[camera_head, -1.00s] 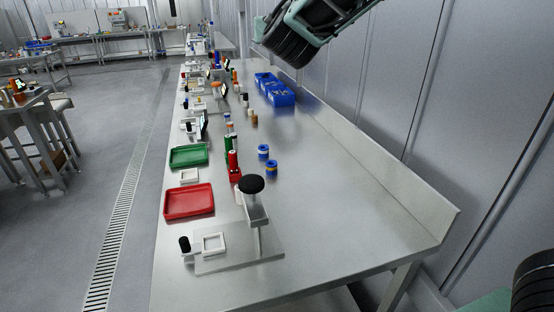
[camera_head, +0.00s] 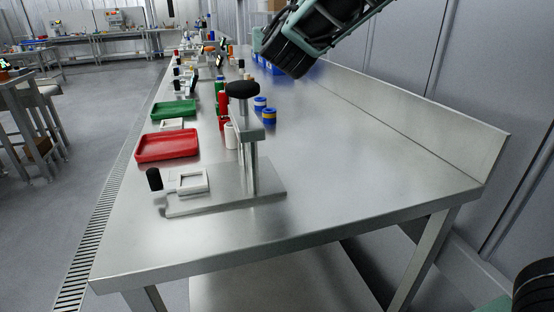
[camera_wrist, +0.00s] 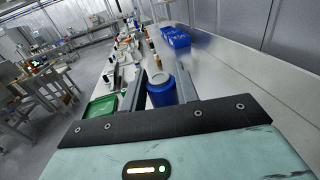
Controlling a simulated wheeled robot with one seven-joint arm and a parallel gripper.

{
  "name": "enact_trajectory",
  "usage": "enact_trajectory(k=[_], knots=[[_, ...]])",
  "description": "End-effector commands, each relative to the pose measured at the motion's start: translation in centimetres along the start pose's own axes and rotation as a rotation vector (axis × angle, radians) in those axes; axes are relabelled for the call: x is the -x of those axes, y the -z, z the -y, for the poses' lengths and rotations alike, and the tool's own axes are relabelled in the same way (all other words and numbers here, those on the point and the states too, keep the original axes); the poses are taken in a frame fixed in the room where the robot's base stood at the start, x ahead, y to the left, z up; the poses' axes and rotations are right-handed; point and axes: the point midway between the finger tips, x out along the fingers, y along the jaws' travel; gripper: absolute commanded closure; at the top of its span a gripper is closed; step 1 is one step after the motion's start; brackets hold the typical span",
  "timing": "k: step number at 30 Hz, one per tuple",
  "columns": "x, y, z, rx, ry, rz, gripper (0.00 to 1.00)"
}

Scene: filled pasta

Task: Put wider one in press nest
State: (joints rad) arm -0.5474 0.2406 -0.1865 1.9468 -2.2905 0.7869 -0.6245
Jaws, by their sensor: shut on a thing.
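My gripper (camera_wrist: 161,88) shows in the wrist view with its two dark fingers shut on a blue cylinder (camera_wrist: 162,96) with a pale top. It is held above the bench; its lower part is hidden by the gripper body. In the head view the fingers cannot be made out. The press (camera_head: 249,160) stands on a flat metal base at the near end of the bench, with a black knob on its column. The nest, a white square frame (camera_head: 181,189), lies on that base left of the column and looks empty.
A red tray (camera_head: 167,147) and a green tray (camera_head: 173,110) line the bench's left edge. Two small blue ringed cylinders (camera_head: 269,116) stand behind the press. Blue bins (camera_wrist: 175,37) are farther back. The bench (camera_head: 350,150) is clear at right, with a raised back edge.

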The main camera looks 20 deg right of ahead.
Motion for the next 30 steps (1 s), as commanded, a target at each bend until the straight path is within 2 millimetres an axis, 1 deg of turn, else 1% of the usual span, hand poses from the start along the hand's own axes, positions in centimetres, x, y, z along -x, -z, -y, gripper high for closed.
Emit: enact_trajectory(k=[1, 5, 8, 11, 12, 18, 21, 24, 30], knots=[[0.0, 1.3, 0.0, -0.001, 0.000, 0.002, 0.99], [0.0, 2.1, 0.0, 0.000, 0.000, 0.001, 0.99], [0.0, 3.2, 0.0, 0.003, 0.001, -0.001, 0.99], [0.0, 5.2, 0.0, 0.004, 0.000, -0.003, 0.99], [0.0, 6.3, 0.0, 0.005, 0.001, -0.005, 0.99], [0.0, 11.4, 0.0, 0.005, 0.001, -0.003, 0.99], [0.0, 13.4, 0.0, 0.003, 0.001, -0.003, 0.99], [0.0, 14.8, 0.0, 0.002, 0.000, 0.000, 0.99], [0.0, 15.9, 0.0, 0.000, 0.001, 0.001, 0.99]])
